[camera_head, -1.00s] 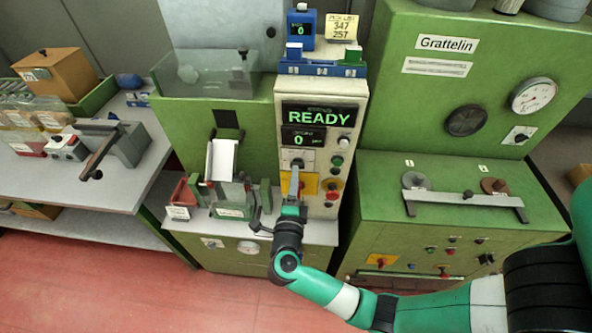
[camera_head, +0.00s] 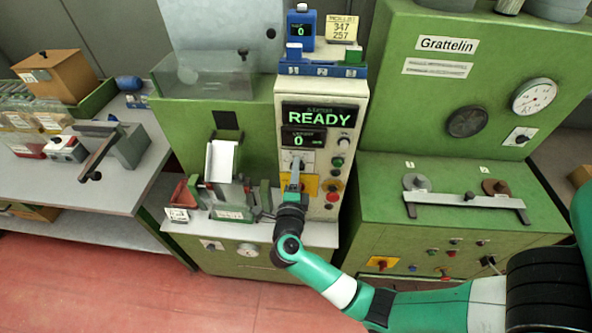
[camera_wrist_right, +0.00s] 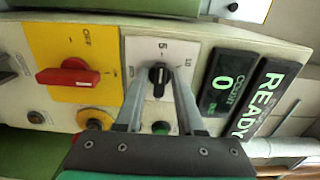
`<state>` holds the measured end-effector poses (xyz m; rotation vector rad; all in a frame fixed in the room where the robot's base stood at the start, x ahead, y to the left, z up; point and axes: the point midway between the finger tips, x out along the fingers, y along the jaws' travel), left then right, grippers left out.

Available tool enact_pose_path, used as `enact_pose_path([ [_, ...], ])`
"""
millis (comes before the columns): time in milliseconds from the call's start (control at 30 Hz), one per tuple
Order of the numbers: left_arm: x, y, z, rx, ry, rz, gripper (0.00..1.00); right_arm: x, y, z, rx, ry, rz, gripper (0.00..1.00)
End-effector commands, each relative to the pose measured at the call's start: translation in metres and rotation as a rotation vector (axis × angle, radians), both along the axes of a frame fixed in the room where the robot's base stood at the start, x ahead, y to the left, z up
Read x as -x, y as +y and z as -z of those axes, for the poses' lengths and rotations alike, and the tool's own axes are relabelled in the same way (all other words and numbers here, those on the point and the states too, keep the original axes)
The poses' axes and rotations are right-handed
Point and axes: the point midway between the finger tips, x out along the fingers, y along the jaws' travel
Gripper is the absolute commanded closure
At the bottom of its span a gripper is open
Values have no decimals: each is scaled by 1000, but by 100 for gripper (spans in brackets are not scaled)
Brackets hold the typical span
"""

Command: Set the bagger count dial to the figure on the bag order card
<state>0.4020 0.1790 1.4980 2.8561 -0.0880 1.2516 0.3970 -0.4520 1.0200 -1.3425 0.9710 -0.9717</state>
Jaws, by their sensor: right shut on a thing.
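The count dial is a black knob (camera_wrist_right: 159,75) on a white plate with marks including 5 and 10. My right gripper (camera_wrist_right: 159,80) is shut on the knob, one finger on each side. In the head view it reaches up to the dial plate (camera_head: 308,156) and hides most of the knob. The knob's exact setting is too small to tell. The count display (camera_head: 300,139) reads 0, as it does in the wrist view (camera_wrist_right: 223,82). I cannot identify the bag order card. My left gripper is out of view.
A READY display (camera_head: 319,116) sits above the count display. Beside the dial is a red switch on a yellow plate (camera_wrist_right: 80,76), close to my right fingers. Push buttons (camera_head: 336,162) line the panel's right side.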

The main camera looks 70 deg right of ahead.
Motion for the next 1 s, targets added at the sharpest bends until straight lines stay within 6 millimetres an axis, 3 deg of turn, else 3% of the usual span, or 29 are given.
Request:
enact_pose_path([
  [467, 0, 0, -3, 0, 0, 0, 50, 0, 0, -1, -50, -155, 1, 100],
  [1000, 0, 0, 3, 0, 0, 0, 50, 1, 0, -1, -205, -624, 1, 100],
])
